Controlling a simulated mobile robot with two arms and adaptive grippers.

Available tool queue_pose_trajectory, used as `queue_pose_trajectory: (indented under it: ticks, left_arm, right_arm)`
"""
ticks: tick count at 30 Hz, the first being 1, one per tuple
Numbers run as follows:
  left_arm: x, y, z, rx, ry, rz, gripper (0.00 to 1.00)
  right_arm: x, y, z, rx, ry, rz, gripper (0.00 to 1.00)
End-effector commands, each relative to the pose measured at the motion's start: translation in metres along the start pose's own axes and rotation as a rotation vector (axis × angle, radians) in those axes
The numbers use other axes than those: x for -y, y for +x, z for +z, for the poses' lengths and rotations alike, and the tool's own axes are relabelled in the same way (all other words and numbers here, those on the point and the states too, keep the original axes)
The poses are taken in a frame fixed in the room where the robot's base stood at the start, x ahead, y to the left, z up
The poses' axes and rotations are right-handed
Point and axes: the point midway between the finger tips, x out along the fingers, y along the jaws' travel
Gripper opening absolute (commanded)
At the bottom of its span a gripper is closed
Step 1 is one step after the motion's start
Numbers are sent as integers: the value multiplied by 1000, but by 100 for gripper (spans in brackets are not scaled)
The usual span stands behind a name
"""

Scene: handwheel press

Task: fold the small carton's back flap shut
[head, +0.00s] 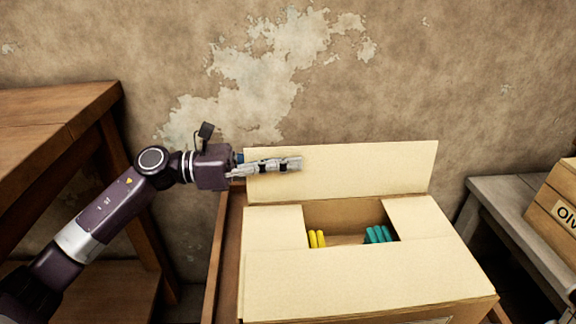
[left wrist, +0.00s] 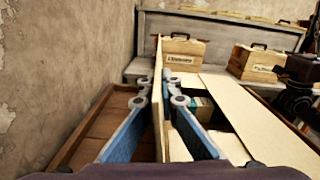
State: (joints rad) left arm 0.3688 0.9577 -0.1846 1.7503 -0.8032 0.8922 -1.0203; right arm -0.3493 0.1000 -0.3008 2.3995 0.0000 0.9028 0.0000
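The small carton (head: 365,283) stands open at the top. Its back flap (head: 370,168) stands nearly upright along the far edge. The front flap and the two side flaps are folded inward, leaving a gap at the back. Through the gap I see yellow items (head: 316,239) and teal items (head: 378,234). My left gripper (head: 290,164) is at the left end of the back flap. In the left wrist view the flap (left wrist: 158,120) runs between its two fingers, which close on it from both sides. A dark part at the right edge of that view may be my right arm; its fingers are unclear.
A wooden table (head: 60,110) stands at the left, and a rough wall is close behind the carton. A grey bench (head: 505,210) at the right carries a labelled wooden crate (head: 560,205). The left wrist view shows another crate (left wrist: 180,55) beyond the flap.

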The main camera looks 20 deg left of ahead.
Motion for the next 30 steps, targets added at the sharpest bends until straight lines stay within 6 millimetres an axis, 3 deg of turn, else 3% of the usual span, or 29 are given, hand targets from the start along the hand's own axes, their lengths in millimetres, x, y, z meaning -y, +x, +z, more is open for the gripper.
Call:
queue_pose_trajectory:
  ticks: [9, 30]
  left_arm:
    - [16, 1, -2, -2, -7, -9, 0]
    - [16, 1, 0, 1, -6, -8, 0]
  right_arm:
    - [0, -8, 2, 2, -1, 0, 0]
    - [0, -7, 2, 3, 0, 0, 0]
